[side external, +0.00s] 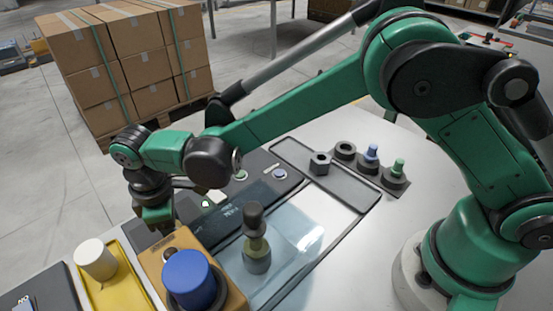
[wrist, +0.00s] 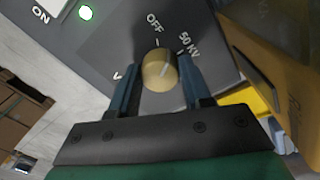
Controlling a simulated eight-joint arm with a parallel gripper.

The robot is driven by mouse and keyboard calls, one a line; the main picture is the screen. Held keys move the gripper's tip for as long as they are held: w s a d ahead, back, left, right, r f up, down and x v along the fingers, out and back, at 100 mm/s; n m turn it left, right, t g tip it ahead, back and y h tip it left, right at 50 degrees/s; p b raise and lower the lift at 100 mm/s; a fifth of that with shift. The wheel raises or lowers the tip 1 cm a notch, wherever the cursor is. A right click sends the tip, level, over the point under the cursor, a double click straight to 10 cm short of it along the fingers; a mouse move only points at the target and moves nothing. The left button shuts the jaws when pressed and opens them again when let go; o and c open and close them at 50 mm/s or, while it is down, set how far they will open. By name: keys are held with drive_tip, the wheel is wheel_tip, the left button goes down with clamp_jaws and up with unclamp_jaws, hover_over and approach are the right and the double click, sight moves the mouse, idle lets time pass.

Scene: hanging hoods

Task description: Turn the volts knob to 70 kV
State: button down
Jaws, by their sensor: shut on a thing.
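The volts knob (wrist: 158,72) is a tan round knob on a dark grey panel, seen in the wrist view. No 70 kV label is readable. My gripper (wrist: 159,62) has one finger on each side of the knob and is shut on it. In the side external view my gripper (side external: 156,214) reaches down at the panel's left end, and the knob is hidden there.
A wooden block with a blue cylinder (side external: 188,279) and a yellow tray (side external: 125,285) with a white cylinder (side external: 95,259) stand close to my gripper.

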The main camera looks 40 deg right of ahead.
drive_tip(key=m, duration=0.4)
drive_tip(key=shift+m, duration=0.3)
drive_tip(key=m, duration=0.4)
drive_tip(key=shift+a+m, duration=0.1)
drive_tip(key=shift+m, duration=0.2)
drive_tip(key=m, duration=0.4)
drive_tip(key=shift+g, duration=0.3)
drive_tip(key=shift+m, duration=2.3)
drive_tip(key=shift+c, duration=1.9)
unclamp_jaws()
drive_tip(key=shift+w+a+r, duration=0.1)
drive_tip(key=shift+r, duration=1.35)
drive_tip(key=shift+a+r, duration=0.1)
drive_tip(key=shift+r, duration=1.3)
